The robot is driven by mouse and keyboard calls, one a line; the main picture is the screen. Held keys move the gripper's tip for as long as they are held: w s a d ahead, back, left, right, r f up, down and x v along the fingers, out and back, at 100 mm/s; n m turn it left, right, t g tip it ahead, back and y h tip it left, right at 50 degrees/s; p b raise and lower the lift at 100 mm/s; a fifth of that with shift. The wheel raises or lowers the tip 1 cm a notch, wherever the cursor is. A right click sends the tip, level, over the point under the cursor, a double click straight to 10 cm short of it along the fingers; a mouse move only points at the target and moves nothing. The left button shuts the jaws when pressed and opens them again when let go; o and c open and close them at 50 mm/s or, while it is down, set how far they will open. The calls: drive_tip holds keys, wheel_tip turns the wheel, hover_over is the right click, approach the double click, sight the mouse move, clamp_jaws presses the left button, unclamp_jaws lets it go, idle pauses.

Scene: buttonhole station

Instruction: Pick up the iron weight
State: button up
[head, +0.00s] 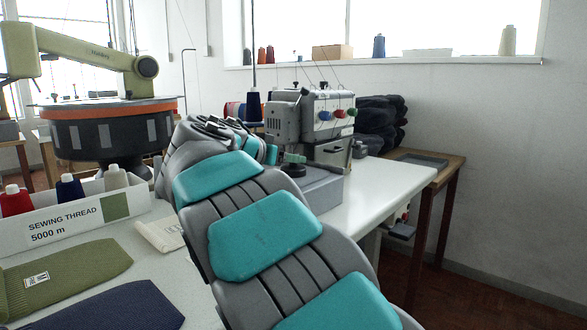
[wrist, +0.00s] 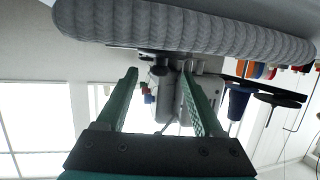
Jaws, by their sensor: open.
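My gripper (wrist: 158,78) shows in the wrist view with its two green fingers spread apart and nothing held between them. In the head view my arm reaches toward the grey sewing machine (head: 325,112) and hides most of my gripper. I cannot make out the iron weight for certain. A small dark round thing (head: 293,170) sits at the machine's front left, close to my arm's end; I cannot tell whether it is the weight. Beyond the fingers in the wrist view are grey machine parts (wrist: 160,80).
A box of thread cones (head: 75,222) and folded green knitwear (head: 65,273) lie at the left on the white table (head: 370,188). Dark cloth (head: 380,122) is piled behind the machine. A grey ribbed thing (wrist: 185,30) spans the top of the wrist view.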

drive_tip(key=shift+x, duration=1)
clamp_jaws()
idle(0.7)
